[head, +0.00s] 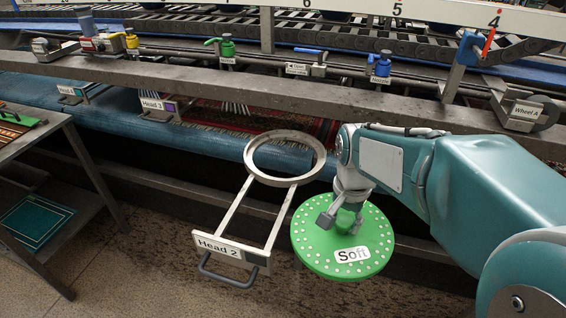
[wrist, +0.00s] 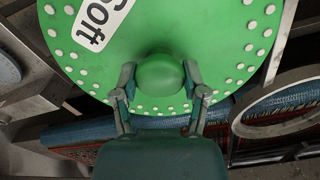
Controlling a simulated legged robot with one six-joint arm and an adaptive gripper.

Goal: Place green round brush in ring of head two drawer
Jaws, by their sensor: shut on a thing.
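The green round brush (head: 318,236) is a flat disc with pale dots around its rim and a "Soft" label. My gripper (head: 343,215) is shut on its central knob, which also shows between the fingers in the wrist view (wrist: 160,78). The brush is held in the air, to the right of the head two drawer. The drawer (head: 231,250), labelled "Head 2", is pulled out, with two rails and a handle in front. Its metal ring (head: 253,165) is empty and lies at the far end of the rails, up and left of the brush. The ring shows at the right in the wrist view (wrist: 243,118).
A metal beam (head: 200,95) with labelled valves runs behind the ring. A blue roller (head: 200,130) and a rug lie beneath it. A side table (head: 62,122) with a green tray (head: 35,222) on its lower shelf stands at the left. Floor is open in front.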

